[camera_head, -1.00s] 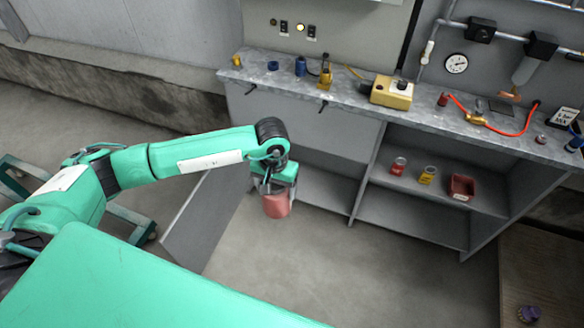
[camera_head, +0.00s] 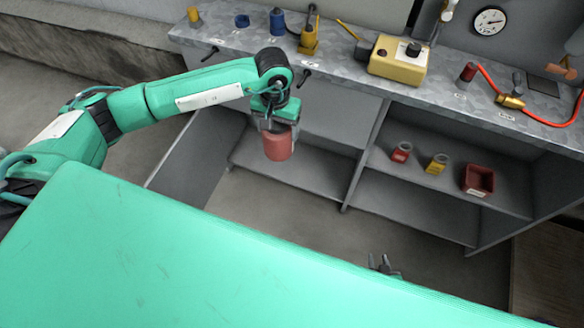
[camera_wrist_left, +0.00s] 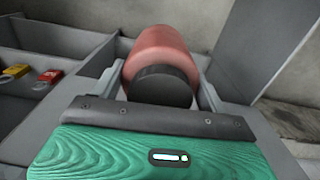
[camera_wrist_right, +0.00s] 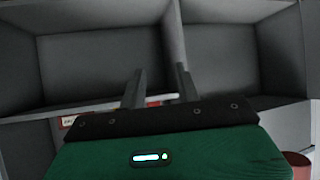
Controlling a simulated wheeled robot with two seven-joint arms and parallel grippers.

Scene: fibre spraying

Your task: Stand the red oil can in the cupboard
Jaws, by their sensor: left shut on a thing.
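The red oil can (camera_head: 278,144) hangs in my left gripper (camera_head: 277,126) in front of the cupboard's left bay. In the left wrist view the can (camera_wrist_left: 165,50) lies between the two fingers, its dark round end (camera_wrist_left: 160,87) facing the camera. The grey cupboard (camera_head: 345,190) is under the workbench; its door (camera_head: 203,150) stands open at the left. The can appears apart from the cupboard floor. My right gripper (camera_head: 383,264) shows past the green edge of my body. Its fingers (camera_wrist_right: 160,88) are apart and empty, facing grey compartments in the right wrist view.
A divider (camera_head: 366,150) separates the bays. The bench top (camera_head: 340,75) carries a yellow box (camera_head: 398,60) and several tools. The left bay's visible floor looks clear.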

